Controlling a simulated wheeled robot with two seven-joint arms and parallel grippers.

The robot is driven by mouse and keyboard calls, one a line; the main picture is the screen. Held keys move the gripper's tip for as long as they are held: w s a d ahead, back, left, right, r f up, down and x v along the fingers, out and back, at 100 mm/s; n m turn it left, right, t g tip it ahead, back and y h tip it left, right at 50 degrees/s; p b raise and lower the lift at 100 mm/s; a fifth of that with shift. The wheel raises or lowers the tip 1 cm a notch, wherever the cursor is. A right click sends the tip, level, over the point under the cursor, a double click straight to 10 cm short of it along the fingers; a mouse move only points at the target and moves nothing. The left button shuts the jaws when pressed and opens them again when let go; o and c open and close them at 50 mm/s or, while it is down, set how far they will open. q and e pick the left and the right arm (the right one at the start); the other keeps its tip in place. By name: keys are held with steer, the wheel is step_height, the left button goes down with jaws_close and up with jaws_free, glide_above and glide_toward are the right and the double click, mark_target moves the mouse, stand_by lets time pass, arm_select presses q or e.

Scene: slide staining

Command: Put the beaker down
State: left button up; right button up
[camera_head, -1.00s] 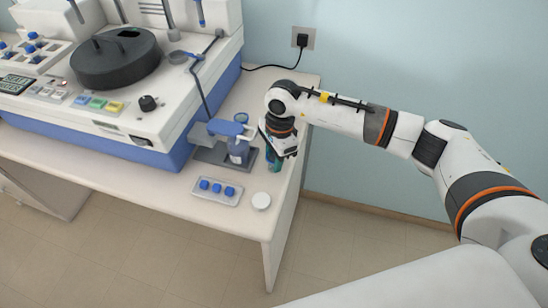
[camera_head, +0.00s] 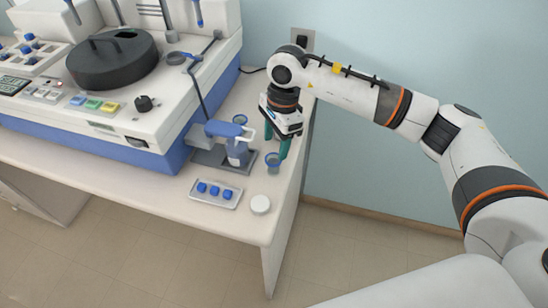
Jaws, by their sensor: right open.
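The beaker (camera_head: 273,163) is a small clear cup with a blue rim. It stands upright on the white table near its right edge, just right of the blue-and-grey stand. My right gripper (camera_head: 276,147) is above and behind it, with its two teal fingers pointing down and spread apart. The fingers look empty and clear of the beaker, though the exact gap is hard to judge. My left gripper is not in view.
A blue-and-grey stand with a bottle (camera_head: 237,152) is close left of the beaker. A tray with blue caps (camera_head: 215,193) and a round white lid (camera_head: 260,204) lie in front. A large staining machine (camera_head: 120,100) fills the left. The table's right edge is close.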

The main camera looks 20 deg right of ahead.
steer(key=r, duration=0.3)
steer(key=r+b, duration=0.1)
steer(key=r, duration=0.1)
steer(key=shift+d+r, duration=0.1)
steer(key=shift+d, duration=0.25)
